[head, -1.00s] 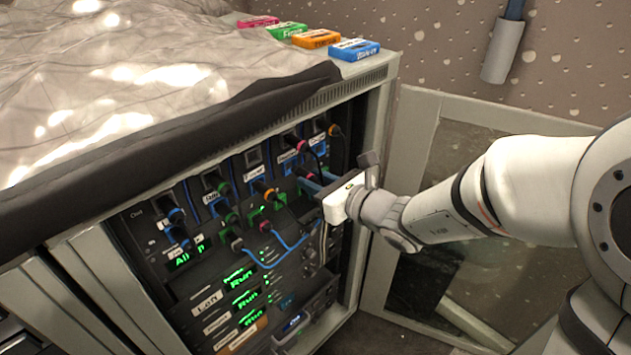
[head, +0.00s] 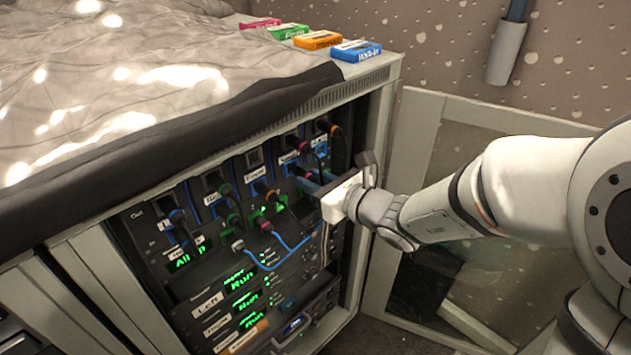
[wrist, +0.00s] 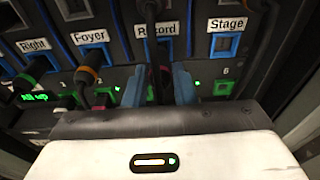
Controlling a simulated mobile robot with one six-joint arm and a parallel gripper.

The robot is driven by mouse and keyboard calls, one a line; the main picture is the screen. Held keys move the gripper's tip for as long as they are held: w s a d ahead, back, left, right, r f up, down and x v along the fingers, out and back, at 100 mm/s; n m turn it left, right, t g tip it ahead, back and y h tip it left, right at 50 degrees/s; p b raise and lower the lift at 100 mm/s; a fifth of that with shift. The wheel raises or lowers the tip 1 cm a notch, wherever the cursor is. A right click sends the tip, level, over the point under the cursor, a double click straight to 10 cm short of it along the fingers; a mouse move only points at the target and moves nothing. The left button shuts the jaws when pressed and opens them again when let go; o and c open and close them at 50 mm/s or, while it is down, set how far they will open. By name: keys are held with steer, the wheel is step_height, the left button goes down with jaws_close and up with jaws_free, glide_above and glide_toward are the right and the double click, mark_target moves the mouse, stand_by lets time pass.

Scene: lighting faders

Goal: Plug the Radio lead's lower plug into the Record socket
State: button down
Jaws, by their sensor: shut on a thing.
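My gripper (head: 311,183) is at the rack's right side, below the Record column. In the wrist view its two blue fingers (wrist: 158,88) are shut on a dark plug (wrist: 163,74), taken as the Radio lead's lower plug; no lead name is readable. The Record label (wrist: 158,29) is just above and ahead of the fingers. The Record socket below it is mostly hidden by the plug and fingers, so I cannot tell if the plug is seated. A dark cable (wrist: 150,8) passes over the label's top.
The Stage socket (wrist: 224,44) to the right looks empty. An orange-ringed plug (wrist: 85,75) sits below the Foyer label (wrist: 90,37) at left. Blue patch leads (head: 268,265) hang below. Cassettes (head: 356,51) lie on top, and an open door (head: 418,135) stands at right.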

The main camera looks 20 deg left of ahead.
steer(key=shift+w+a+r, duration=0.1)
steer(key=shift+w+a, duration=0.1)
steer(key=shift+a, duration=0.45)
stand_by(0.5)
steer(key=c, duration=1.1)
jaws_free()
